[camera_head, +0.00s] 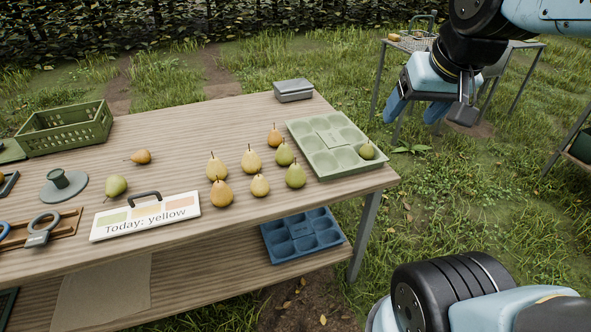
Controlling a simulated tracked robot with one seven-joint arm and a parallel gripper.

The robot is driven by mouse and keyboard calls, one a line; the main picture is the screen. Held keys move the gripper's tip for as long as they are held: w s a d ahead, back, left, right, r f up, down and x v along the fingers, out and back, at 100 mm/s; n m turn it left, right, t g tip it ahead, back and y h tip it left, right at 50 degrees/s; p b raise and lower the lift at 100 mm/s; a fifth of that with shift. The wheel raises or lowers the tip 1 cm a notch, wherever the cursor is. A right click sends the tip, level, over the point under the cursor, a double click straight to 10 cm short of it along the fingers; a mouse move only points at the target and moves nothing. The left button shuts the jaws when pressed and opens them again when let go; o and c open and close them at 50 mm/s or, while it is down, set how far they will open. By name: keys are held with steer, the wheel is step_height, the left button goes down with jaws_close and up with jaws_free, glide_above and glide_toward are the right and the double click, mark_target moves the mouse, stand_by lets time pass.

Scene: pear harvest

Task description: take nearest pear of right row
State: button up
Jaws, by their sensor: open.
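Several pears stand upright in rows on the wooden table. The right row has an orange-brown pear (274,137) at the back, a green pear (284,155) in the middle and another green pear (295,176) nearest. To its left stand a yellow pear (251,161) and a smaller yellow one (260,187), then a pale yellow pear (216,168) and an amber one (222,193). My gripper (416,110) is open and empty, up and to the right of the table, clear of all the pears.
A green tray (318,172) holding one pear (367,151) lies right of the rows. A blue tray (302,235) sits on the lower shelf.

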steer(key=o, duration=0.5)
steer(key=shift+g+y, duration=0.7)
steer(key=shift+y, duration=0.1)
steer(key=w+a+f, duration=0.1)
steer(key=w, duration=0.1)
steer(key=w+a+f, duration=0.1)
steer(key=w, duration=0.1)
steer(key=w+a+f, duration=0.1)
steer(key=w+f, duration=0.1)
steer(key=shift+w+a+f, duration=0.1)
steer(key=shift+w, duration=0.1)
steer(key=m+h, duration=0.3)
glide_toward(293, 169)
steer(key=shift+a+x, duration=0.15)
steer(key=shift+x, duration=2.05)
steer(key=shift+a+x, duration=0.15)
steer(key=shift+x, duration=2.1)
steer(key=shift+d+f, duration=0.1)
steer(key=shift+d, duration=0.15)
steer(key=shift+d+x, duration=0.15)
steer(key=shift+x, duration=0.5)
steer(key=shift+d+x, duration=0.15)
steer(key=shift+x, duration=1.7)
